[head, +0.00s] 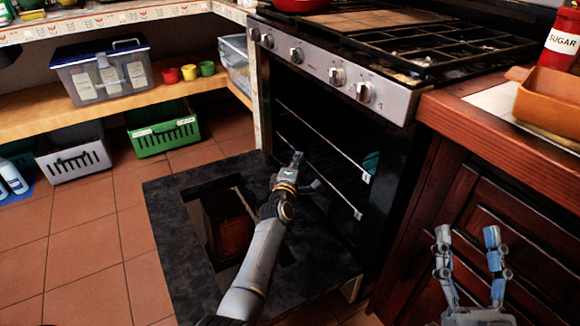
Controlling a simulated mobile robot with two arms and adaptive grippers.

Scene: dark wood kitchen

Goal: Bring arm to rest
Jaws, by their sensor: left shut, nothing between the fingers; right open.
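My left gripper (292,163) is shut and empty. Its arm reaches in from the bottom middle, over the lowered oven door (170,222), and the gripper shows in front of the open oven (335,150). Part of the door is hidden behind my arm. My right gripper (470,245) is open and empty at the lower right, its two fingers pointing up and apart, in front of the dark wood cabinet (530,215).
The stove (345,75) has knobs along its front and a red pan (300,5) on top. An orange dish (550,102) and a sugar canister (562,45) stand on the right counter. Crates (163,135) sit under the left shelf.

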